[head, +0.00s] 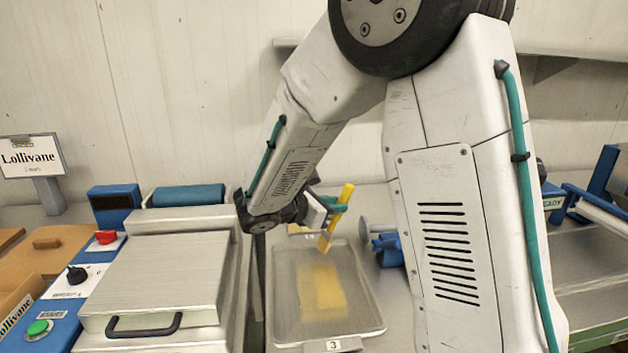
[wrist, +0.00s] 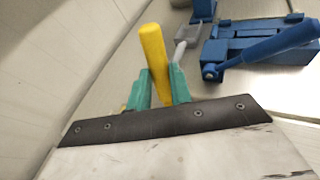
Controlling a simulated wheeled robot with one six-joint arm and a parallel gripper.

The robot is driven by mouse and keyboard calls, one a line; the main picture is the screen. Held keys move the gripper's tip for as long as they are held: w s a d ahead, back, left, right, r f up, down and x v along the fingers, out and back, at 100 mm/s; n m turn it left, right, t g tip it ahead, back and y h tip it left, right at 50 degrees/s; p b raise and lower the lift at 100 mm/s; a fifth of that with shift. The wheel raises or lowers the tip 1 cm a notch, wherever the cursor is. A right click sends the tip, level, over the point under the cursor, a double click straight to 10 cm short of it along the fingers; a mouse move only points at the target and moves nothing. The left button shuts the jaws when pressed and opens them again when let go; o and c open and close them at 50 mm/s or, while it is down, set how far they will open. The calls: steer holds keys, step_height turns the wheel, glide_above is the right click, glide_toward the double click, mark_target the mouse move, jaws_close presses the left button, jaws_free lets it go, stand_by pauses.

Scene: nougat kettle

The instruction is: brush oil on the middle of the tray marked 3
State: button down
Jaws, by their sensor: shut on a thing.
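My gripper (head: 338,208) is shut on a yellow brush (head: 342,203), with its green fingers on either side of the handle. In the wrist view, the brush handle (wrist: 153,55) stands up between the green fingertips (wrist: 160,78). The brush is tilted and overlaps the back part of the tray; I cannot tell whether its lower end touches the tray. The metal tray (head: 287,322) has a front label reading 3 (head: 333,345). A see-through yellow patch (head: 322,290), looking like oil, covers the middle of its floor.
A metal-lidded machine (head: 150,275) with a black handle stands left of the tray. Blue equipment (head: 388,250) is on the right, partly behind my arm; a blue device (wrist: 250,50) also shows in the wrist view. A sign (head: 32,157) stands at far left.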

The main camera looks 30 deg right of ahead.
steer(key=shift+w+a+r, duration=0.1)
steer(key=shift+a+r, duration=0.1)
steer(key=shift+r, duration=0.25)
steer(key=shift+w+a+r, duration=0.1)
steer(key=shift+a+r, duration=0.05)
steer(key=shift+r, duration=0.25)
steer(key=shift+s+r, duration=0.1)
steer(key=shift+r, duration=2.25)
